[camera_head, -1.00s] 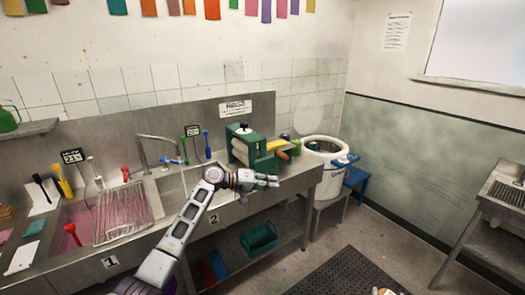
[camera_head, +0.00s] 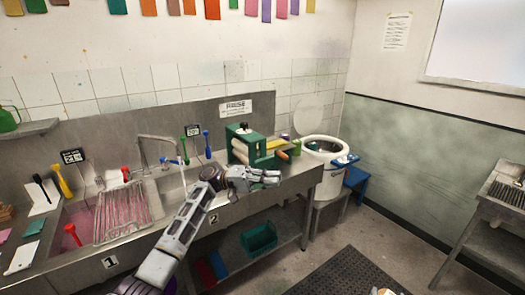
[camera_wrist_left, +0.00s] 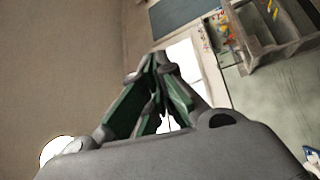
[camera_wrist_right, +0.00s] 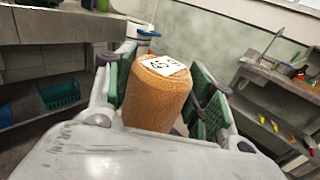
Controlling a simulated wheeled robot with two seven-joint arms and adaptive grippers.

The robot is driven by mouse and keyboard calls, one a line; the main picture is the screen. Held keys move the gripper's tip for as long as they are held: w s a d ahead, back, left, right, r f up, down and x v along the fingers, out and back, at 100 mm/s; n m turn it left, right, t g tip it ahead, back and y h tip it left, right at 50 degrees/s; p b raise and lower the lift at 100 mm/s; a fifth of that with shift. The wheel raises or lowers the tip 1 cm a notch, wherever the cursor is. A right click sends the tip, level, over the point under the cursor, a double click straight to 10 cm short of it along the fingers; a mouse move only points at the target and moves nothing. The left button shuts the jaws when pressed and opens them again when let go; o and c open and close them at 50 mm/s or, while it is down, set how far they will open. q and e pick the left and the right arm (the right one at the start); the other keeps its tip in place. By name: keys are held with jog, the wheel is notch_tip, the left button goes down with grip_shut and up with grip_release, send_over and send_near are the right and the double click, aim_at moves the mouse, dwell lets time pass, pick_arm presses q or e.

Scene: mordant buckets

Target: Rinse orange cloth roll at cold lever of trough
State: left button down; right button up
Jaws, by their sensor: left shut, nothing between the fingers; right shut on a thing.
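The orange cloth roll (camera_wrist_right: 158,92), with a white tag on its end, is held between the green-padded fingers of my right gripper (camera_wrist_right: 165,85) in the right wrist view. My left gripper (camera_head: 266,176) is in front of the green roller press in the head view. Its fingertips meet with nothing between them in the left wrist view (camera_wrist_left: 157,65). The steel trough (camera_head: 215,213) has a spout (camera_head: 158,139) and upright green (camera_head: 186,150) and blue (camera_head: 207,143) levers at its back. A thin pale streak, perhaps water, shows below the spout. My left forearm hides part of the basin.
The green roller press (camera_head: 246,145) stands on the counter's right end. A white tub (camera_head: 325,150) is beyond it. A wire rack (camera_head: 122,211) and red-handled tool (camera_head: 72,235) are at the left basin. A green crate (camera_head: 259,239) sits below. A dark mat (camera_head: 345,275) covers open floor.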

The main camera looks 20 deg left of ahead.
pick_arm(q)
jog(key=s+a+f+n+t+y, duration=0.2)
jog(key=a+f, duration=0.3)
jog(key=a, duration=0.6)
jog(key=s+a+f+n+t+y, duration=0.25)
jog(key=a+f, duration=0.35)
jog(key=a, duration=0.4)
jog(key=shift+s+a+r+n+g+y, duration=0.35)
jog(key=shift+s+a+r+y, duration=0.9)
jog(key=shift+a, duration=2.45)
jog(key=shift+s+a+r+n+g+y, duration=0.15)
jog(key=shift+s+a+r+g+y, duration=0.3)
jog(key=shift+s+a+y, duration=2.3)
jog(key=shift+s+a+r+n+g+y, duration=0.35)
jog(key=shift+a+r+y, duration=0.5)
jog(key=shift+a, duration=3.8)
jog(key=w+d+r+m+g+y, duration=0.1)
jog(key=w+d+m+g+y, duration=0.1)
jog(key=d, duration=0.4)
jog(key=w+d+r+m+g+y, duration=0.2)
jog(key=w+d+y, duration=0.2)
jog(key=w+d, duration=0.2)
jog(key=shift+d+r+m+y, duration=0.15)
jog(key=shift+d+m+y, duration=0.25)
jog(key=shift+d, duration=0.35)
